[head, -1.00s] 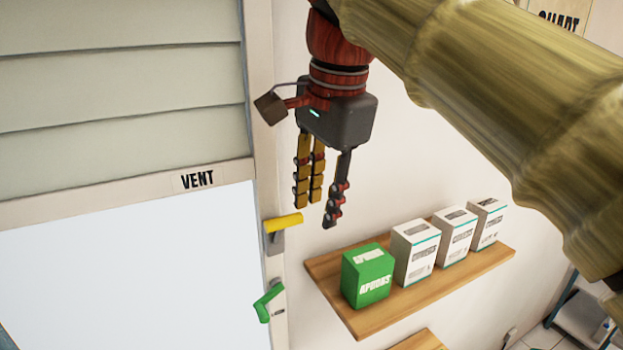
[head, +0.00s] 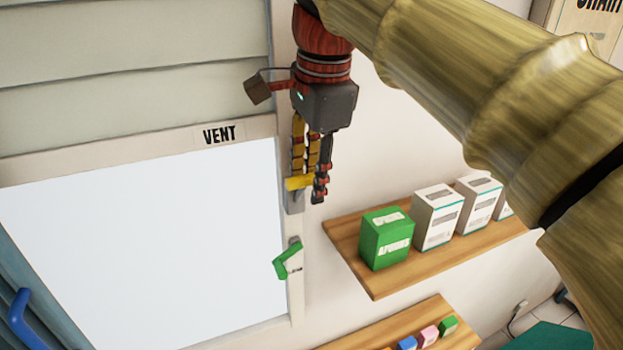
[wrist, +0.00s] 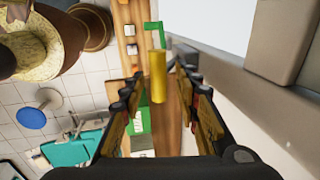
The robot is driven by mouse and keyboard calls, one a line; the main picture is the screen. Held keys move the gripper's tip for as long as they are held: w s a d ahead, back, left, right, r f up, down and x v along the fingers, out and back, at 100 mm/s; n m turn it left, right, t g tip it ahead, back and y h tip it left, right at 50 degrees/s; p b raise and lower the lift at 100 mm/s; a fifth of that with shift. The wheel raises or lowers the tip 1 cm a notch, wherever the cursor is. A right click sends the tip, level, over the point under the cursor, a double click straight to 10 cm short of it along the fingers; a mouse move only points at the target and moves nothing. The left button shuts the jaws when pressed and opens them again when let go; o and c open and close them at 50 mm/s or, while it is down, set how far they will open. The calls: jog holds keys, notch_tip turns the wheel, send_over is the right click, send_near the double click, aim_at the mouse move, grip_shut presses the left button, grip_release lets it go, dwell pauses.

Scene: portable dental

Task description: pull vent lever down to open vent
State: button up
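The yellow lever (head: 297,183) sticks out from the window frame's right post, a little below the VENT label (head: 219,134). In the wrist view the yellow lever (wrist: 158,76) stands between the spread fingers, with gaps showing on both sides. The lever's mount is partly hidden by my fingers in the head view.
A wooden shelf (head: 378,282) right of the post holds a green box (head: 385,240) and several white boxes (head: 436,218). A lower shelf (head: 462,338) has small coloured boxes. Slatted panels (head: 130,70) are above the bright pane (head: 150,230). The wall is close behind my gripper.

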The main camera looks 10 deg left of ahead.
jog(key=shift+f, duration=0.2)
jog(key=shift+c, duration=0.6)
grip_shut()
jog(key=shift+f, duration=0.1)
